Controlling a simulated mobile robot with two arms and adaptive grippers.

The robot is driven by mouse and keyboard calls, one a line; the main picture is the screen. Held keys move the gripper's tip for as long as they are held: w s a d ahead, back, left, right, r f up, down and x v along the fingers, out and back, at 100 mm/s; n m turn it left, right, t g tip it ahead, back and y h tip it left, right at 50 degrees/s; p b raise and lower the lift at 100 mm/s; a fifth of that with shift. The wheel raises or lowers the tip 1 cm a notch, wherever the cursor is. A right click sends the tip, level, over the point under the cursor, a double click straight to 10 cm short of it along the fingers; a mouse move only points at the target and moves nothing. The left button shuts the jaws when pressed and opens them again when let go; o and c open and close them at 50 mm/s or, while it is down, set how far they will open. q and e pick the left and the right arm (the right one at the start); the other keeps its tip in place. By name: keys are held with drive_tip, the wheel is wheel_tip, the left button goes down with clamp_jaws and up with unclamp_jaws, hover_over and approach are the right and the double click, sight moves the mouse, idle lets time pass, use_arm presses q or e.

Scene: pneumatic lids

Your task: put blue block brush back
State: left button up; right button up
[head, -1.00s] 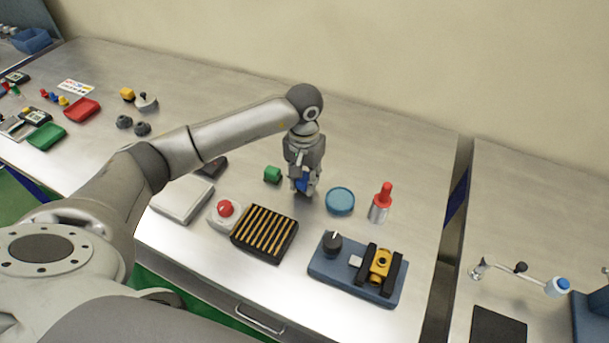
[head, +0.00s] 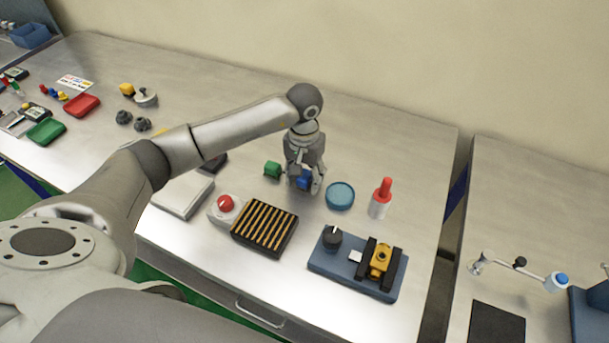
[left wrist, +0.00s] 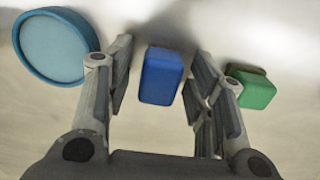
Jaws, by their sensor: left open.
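A blue block (head: 304,180) stands on the metal table under my left gripper. In the left wrist view the blue block (left wrist: 161,76) lies between the two fingers with a gap on each side. My left gripper (head: 303,186) is open and points down around the block; it also shows in the left wrist view (left wrist: 160,88). I see no bristles on the block; its underside is hidden. My right gripper does not show.
A green block (head: 272,170) is just left of the gripper, and a round blue dish (head: 340,196) just right. A red-topped bottle (head: 380,198), a black slotted tray (head: 264,231), a red-knob box (head: 225,208) and a blue fixture plate (head: 330,263) stand nearby.

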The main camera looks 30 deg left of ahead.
sight(304, 174)
use_arm(q)
drive_tip(key=shift+r, duration=0.45)
wheel_tip(304, 174, up, 11)
drive_tip(key=b, duration=0.3)
drive_tip(key=shift+r+b, duration=0.2)
drive_tip(key=shift+b, duration=0.1)
